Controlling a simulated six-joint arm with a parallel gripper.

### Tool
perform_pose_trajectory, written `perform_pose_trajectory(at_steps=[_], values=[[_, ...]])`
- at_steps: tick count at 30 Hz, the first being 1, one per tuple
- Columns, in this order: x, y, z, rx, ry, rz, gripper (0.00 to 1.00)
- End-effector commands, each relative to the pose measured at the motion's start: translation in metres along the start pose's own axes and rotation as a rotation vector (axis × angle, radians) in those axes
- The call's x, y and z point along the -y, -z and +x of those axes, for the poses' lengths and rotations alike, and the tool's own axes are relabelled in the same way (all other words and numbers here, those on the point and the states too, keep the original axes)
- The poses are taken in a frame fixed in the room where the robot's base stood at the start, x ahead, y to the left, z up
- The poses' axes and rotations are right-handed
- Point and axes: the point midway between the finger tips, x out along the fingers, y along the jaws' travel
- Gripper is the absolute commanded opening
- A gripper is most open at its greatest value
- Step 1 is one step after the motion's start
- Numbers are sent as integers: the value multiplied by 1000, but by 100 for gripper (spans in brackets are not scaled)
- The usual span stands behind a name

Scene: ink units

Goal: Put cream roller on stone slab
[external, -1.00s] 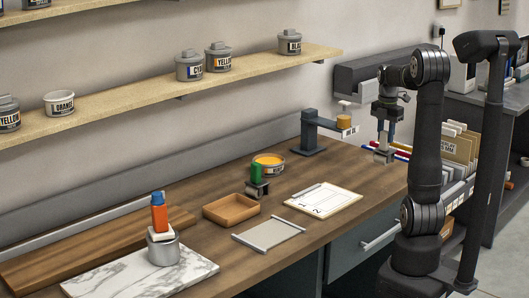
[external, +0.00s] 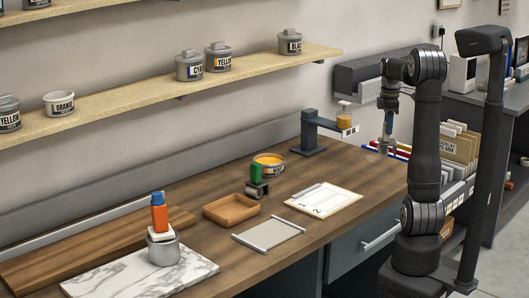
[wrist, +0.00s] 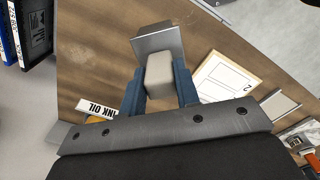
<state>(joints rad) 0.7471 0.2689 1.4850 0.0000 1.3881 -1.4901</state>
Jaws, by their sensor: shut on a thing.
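My gripper (external: 388,124) hangs at the right above the far end of the bench. In the wrist view its blue fingers (wrist: 161,86) are shut on the cream roller (wrist: 160,70), a cream block-like handle with a grey metal plate beyond it. In the external view the roller's grey lower part (external: 384,147) shows small under the fingers. The stone slab (external: 110,278), white with grey veins, lies at the front left of the bench, far from my gripper. A grey tin (external: 163,251) with an orange, blue-topped item (external: 159,215) on it stands on the slab.
Between them are a clipboard (external: 325,200), a grey tray (external: 268,234), a wooden tray (external: 230,209), a green-handled roller (external: 256,180), a yellow tin (external: 268,163) and a dark stand (external: 312,135). A wooden board (external: 70,255) lies behind the slab. The slab's left and front parts are bare.

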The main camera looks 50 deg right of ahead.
Motion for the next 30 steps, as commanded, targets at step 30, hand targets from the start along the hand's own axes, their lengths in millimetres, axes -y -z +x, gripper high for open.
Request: perform_pose_trajectory(at_steps=[30], values=[[-70,18,3,-1,0,1414,0]])
